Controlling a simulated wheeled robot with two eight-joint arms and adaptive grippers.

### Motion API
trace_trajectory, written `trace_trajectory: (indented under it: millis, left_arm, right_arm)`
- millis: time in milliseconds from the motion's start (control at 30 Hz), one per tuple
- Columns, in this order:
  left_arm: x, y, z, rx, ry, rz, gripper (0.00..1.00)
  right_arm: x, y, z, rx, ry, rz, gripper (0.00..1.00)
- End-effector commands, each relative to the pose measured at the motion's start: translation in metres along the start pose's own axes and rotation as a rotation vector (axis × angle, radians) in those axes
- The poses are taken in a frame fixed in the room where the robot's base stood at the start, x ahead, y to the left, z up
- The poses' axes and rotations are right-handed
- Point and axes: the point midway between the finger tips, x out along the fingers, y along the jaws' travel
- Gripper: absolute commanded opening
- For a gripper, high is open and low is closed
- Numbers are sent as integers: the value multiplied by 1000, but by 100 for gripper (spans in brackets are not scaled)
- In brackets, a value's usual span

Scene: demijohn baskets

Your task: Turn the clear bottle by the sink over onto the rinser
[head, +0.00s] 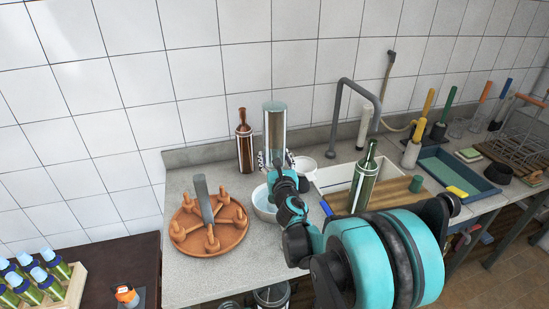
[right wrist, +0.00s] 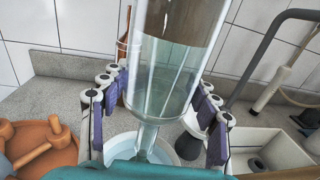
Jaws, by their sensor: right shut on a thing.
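The clear bottle (head: 275,125) is upside down and about upright, with its wide body up. In the right wrist view the bottle (right wrist: 170,85) narrows to a neck pointing down over a round pale basin. My right gripper (head: 276,160) is shut on the bottle, its purple-padded fingers on both sides of the body. The pale round basin, which looks like the rinser (head: 259,207), is on the counter below, partly hidden by my arm. I cannot tell whether the bottle's mouth touches it. My left gripper is not in view.
A brown bottle (head: 244,143) stands behind left, close to the clear one. A terracotta peg tray (head: 185,248) is to the left. A crate of bottles (head: 65,293) is lower left.

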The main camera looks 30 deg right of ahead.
Motion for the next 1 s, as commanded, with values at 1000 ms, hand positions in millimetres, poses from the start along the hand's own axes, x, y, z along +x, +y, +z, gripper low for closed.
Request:
trace_trajectory:
  millis: [1000]
  left_arm:
    - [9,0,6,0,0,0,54]
  right_arm:
    - [0,0,-11,0,0,0,1]
